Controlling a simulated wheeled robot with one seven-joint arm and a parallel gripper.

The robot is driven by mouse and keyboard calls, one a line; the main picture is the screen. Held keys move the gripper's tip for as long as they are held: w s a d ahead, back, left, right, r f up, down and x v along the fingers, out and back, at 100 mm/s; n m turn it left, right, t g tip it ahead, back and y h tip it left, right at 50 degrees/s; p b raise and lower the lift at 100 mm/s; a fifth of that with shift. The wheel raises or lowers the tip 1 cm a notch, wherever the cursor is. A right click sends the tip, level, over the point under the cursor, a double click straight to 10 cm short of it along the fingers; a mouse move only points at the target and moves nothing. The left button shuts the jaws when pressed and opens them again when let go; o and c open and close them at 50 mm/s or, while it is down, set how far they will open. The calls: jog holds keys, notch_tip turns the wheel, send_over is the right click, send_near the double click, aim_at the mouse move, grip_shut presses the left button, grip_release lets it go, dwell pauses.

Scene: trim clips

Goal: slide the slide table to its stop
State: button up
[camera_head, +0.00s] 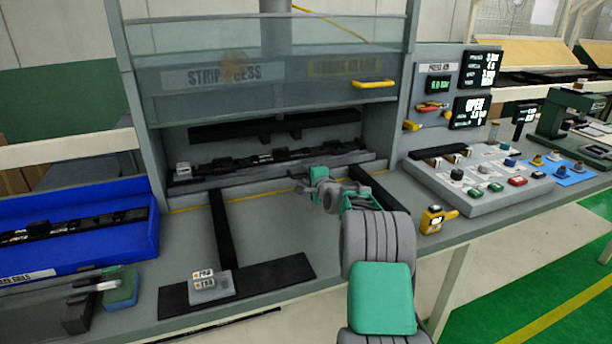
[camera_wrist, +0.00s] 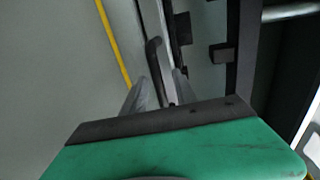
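The slide table (camera_head: 232,178) is a grey plate under the press, at the back of its two black rails (camera_head: 223,232). A long black part (camera_head: 285,155) lies on it. My gripper (camera_head: 304,187) is at the slide table's front edge, right of its middle. In the wrist view, a dark bar handle (camera_wrist: 153,62) runs along the slide table's edge. The two grey fingertips of my gripper (camera_wrist: 164,82) stand apart, one on each side of the handle, with a gap showing on its right. The palm hides the handle's near end.
A clear guard (camera_head: 270,62) with a yellow handle hangs above. A black front plate (camera_head: 285,276) bears a small grey labelled block (camera_head: 212,291). A blue bin (camera_head: 140,235) stands at left, a button console (camera_head: 440,186) and a yellow device (camera_head: 433,220) at right. The bench between the rails is clear.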

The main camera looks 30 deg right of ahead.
jog(key=v, duration=0.7)
jog(key=shift+s+b, duration=0.15)
jog(key=shift+b, duration=0.15)
jog(key=shift+a+r, duration=0.1)
jog(key=s+a+r+n+g+y+p, duration=0.15)
jog(key=s+a+n, duration=0.25)
jog(key=a, duration=0.5)
jog(key=s+a+r+n+g+y+p, duration=0.1)
jog(key=s+a+r+n+g+p, duration=0.2)
jog(key=a, duration=0.5)
jog(key=s+a+f+n+g+p, duration=0.1)
jog(key=s+a+n, duration=0.3)
jog(key=s, duration=0.6)
jog(key=s+a+f+n+g+p, duration=0.1)
jog(key=s+a+n+g, duration=0.3)
jog(key=s, duration=0.6)
jog(key=s+a+f+n+g+p, duration=0.1)
jog(key=s+a+f+n+g, duration=0.1)
jog(key=s, duration=0.8)
jog(key=a+n, duration=0.1)
jog(key=n, duration=0.1)
jog(key=shift+s+a+f+n+g, duration=0.2)
jog(key=shift+a+f+n+g, duration=0.1)
jog(key=shift+a+g, duration=0.1)
